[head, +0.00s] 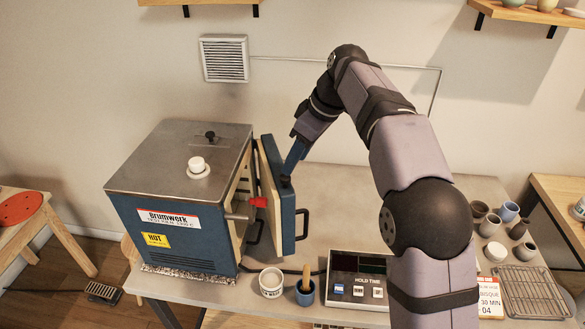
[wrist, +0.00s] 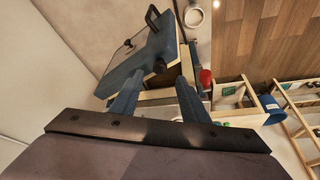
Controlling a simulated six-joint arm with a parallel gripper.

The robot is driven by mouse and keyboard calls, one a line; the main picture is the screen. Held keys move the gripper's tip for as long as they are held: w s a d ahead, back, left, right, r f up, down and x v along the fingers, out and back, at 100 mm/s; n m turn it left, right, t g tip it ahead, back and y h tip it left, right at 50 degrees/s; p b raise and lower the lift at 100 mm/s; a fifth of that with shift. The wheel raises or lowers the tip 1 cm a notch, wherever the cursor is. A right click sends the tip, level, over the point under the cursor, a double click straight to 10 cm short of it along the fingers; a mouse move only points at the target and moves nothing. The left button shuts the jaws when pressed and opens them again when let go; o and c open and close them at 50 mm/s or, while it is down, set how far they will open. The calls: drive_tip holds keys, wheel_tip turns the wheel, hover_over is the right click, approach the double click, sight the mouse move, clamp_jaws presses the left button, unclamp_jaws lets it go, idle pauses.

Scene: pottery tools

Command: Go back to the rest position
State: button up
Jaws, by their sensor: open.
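My gripper (head: 293,160) is at the top of the kiln door in the head view, and one blue finger shows there beside the door's top edge. In the wrist view my gripper (wrist: 157,90) has its two blue fingers spread apart, with nothing held that I can see. The blue kiln door (head: 276,195) stands part open on the right side of the kiln (head: 180,235), with a dark handle on its outer face. The door also shows in the wrist view (wrist: 140,68), just beyond the fingers. I cannot tell whether a finger touches it.
Several pots (head: 490,225) and a wire rack (head: 533,291) sit on the table's right. Shelves hang on the wall above.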

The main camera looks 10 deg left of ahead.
drive_tip(key=shift+s+d+r, duration=0.1)
drive_tip(key=shift+d+r, duration=0.1)
drive_tip(key=shift+r, duration=0.35)
drive_tip(key=s+d+f+m+h+b, duration=0.2)
drive_tip(key=s+d+f+m+h, duration=0.1)
drive_tip(key=s+d+f+m, duration=0.8)
drive_tip(key=s+d+f+m+g, duration=0.1)
drive_tip(key=s+d+f, duration=0.4)
drive_tip(key=s+f, duration=0.2)
drive_tip(key=s+d+f+m+h+b, duration=0.1)
drive_tip(key=s+d+f, duration=0.4)
drive_tip(key=s, duration=0.5)
wheel_tip(320, 180, down, 3)
drive_tip(key=shift+s+d+r+g, duration=0.2)
drive_tip(key=shift+s+d+g, duration=0.05)
drive_tip(key=shift+g, duration=0.15)
